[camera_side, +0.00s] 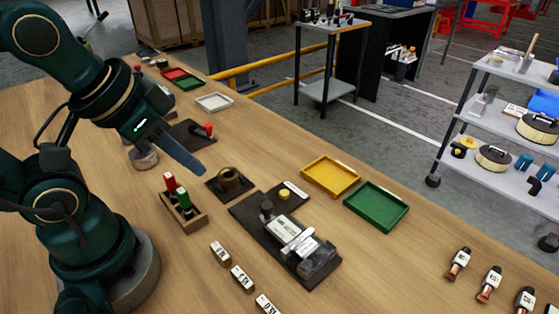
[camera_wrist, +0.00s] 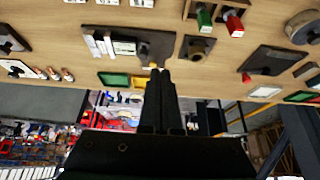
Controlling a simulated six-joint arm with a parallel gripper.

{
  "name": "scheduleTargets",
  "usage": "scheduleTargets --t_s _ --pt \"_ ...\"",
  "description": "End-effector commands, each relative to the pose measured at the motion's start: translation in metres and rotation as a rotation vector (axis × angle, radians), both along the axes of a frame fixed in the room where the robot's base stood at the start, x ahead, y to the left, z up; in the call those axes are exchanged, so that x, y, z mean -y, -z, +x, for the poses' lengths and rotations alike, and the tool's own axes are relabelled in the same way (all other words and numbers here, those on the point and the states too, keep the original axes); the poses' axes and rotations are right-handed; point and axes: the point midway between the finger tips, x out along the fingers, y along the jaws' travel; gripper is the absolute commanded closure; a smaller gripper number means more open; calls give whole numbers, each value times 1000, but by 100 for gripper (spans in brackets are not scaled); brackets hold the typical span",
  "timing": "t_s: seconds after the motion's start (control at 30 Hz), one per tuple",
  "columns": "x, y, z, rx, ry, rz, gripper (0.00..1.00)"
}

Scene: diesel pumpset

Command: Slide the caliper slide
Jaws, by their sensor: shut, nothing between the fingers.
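A dark base plate (camera_side: 246,211) near the middle of the bench carries a fixture with a pale labelled block, a silver-white piece (camera_side: 299,247) and a clear-grey block. This looks like the caliper, but I cannot tell exactly which piece is its slide. A yellow button (camera_side: 284,194) sits on the same plate, which also shows at the top of the wrist view (camera_wrist: 155,42). My gripper (camera_side: 200,170) is shut and empty. It is above the bench, up and left of the fixture and apart from it. Its closed fingers also show in the wrist view (camera_wrist: 160,75).
A bronze ring (camera_side: 230,179) on a dark plate lies between my gripper and the fixture. A wooden holder (camera_side: 186,217) with red and green handles stands nearby. Yellow (camera_side: 331,163) and green (camera_side: 377,195) trays lie beyond the fixture. Several labelled blocks lie in front.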

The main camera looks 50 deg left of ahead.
Motion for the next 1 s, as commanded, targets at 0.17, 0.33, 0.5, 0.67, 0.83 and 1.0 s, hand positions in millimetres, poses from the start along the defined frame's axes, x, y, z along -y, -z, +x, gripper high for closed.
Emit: scheduleTargets --t_s 0.17,0.33,0.5,0.67,0.83,1.0 --pt "0 0 0 0 0 0 100" --pt "0 0 0 0 0 0 100" --pt "0 -5 2 10 9 5 46" --pt "2 -18 19 -18 36 14 41" --pt "8 -19 47 -112 85 23 41" --pt "18 -4 76 -226 136 33 41"
